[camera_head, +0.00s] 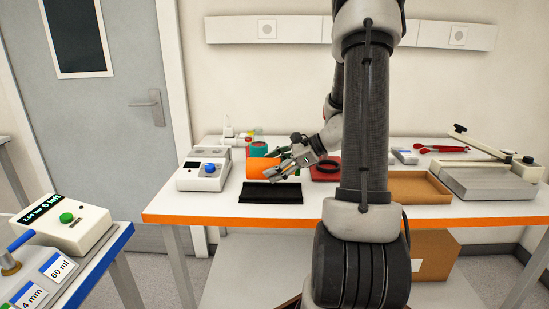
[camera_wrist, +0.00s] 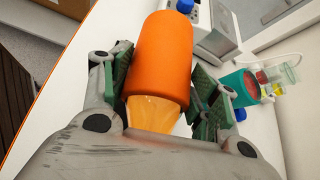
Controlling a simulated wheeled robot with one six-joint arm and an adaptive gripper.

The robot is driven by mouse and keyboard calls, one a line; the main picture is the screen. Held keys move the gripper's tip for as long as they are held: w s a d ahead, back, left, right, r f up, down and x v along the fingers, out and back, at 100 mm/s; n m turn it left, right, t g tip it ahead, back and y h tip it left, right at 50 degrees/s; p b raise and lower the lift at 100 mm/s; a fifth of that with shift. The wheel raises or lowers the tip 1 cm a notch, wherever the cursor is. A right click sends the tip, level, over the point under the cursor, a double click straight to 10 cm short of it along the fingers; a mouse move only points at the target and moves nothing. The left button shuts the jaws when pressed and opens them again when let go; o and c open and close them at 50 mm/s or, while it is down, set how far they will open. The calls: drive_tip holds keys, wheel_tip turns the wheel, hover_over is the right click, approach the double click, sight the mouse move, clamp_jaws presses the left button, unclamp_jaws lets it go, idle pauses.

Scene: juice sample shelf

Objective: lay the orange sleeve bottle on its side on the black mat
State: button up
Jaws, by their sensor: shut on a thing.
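The orange sleeve bottle (camera_head: 262,168) is in my gripper (camera_head: 281,171), just behind and above the black mat (camera_head: 270,193) in the head view. The sleeve looks wider than tall there, so the bottle seems tipped onto its side. In the wrist view the orange sleeve (camera_wrist: 162,60) lies between the green finger pads of my gripper (camera_wrist: 158,85), with its clear amber part (camera_wrist: 154,113) toward the palm. The fingers are shut on it. I cannot tell whether the bottle touches anything below. The mat looks empty and is not seen in the wrist view.
A teal-sleeved container (camera_head: 258,149) stands close behind the orange bottle, also in the wrist view (camera_wrist: 238,86). A white device with a blue knob (camera_head: 204,171) is left of the mat.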

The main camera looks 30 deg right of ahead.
drive_tip(key=shift+f, duration=2.2)
drive_tip(key=shift+s+f, duration=0.1)
drive_tip(key=shift+f, duration=0.05)
drive_tip(key=shift+s+f, duration=0.1)
drive_tip(key=o, duration=1.6)
drive_tip(key=shift+a+f, duration=0.1)
drive_tip(key=shift+c, duration=0.2)
